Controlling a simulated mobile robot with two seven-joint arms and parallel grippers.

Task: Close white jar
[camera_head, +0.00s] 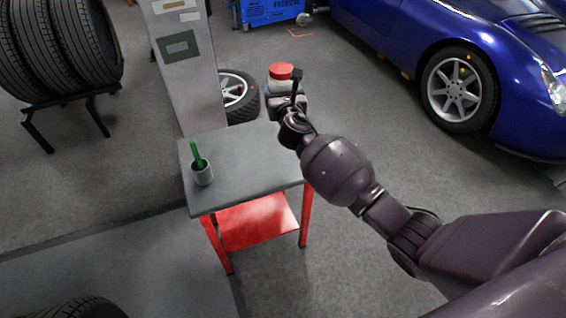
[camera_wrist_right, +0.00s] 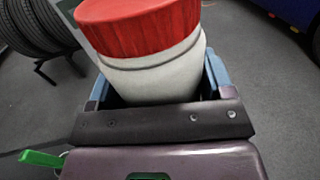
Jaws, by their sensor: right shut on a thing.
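The white jar (camera_wrist_right: 160,75) has a ribbed red lid (camera_wrist_right: 140,25) on its top. In the right wrist view the jar stands between the blue fingers of my right gripper (camera_wrist_right: 158,88), which is shut on its body. In the head view the red lid (camera_head: 281,71) and a little of the white jar (camera_head: 279,85) show beyond my right gripper (camera_head: 288,100), past the far right corner of the table. My wrist hides the lower part of the jar. I cannot tell whether the lid is fully tightened. My left gripper is not in view.
A grey-topped table with a red frame (camera_head: 240,172) stands in the middle. A grey pillar (camera_head: 190,75), a loose wheel (camera_head: 236,93) and a blue car (camera_head: 465,60) are behind.

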